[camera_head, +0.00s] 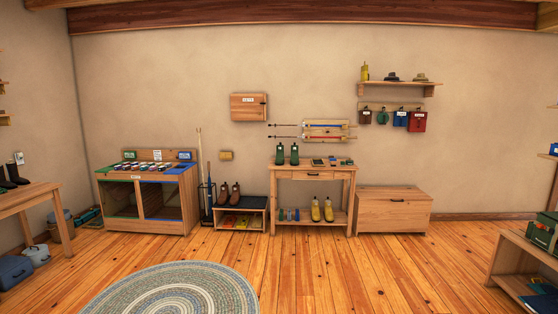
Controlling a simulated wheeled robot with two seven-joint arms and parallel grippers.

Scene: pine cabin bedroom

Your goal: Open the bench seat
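A low wooden chest-like bench (393,216) stands against the back wall, right of centre. Its flat top seat (393,192) looks shut. A small dark handle shows on the upper front. A smaller low bench (254,202) with a dark top and an open shelf stands left of centre, with brown boots (229,194) on it. Neither of my grippers is in view, so what they hold cannot be seen.
A round braided rug (173,293) lies at front left. A low shelf unit (513,262) stands at far right. The wood floor (400,270) before the chest-like bench is clear.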

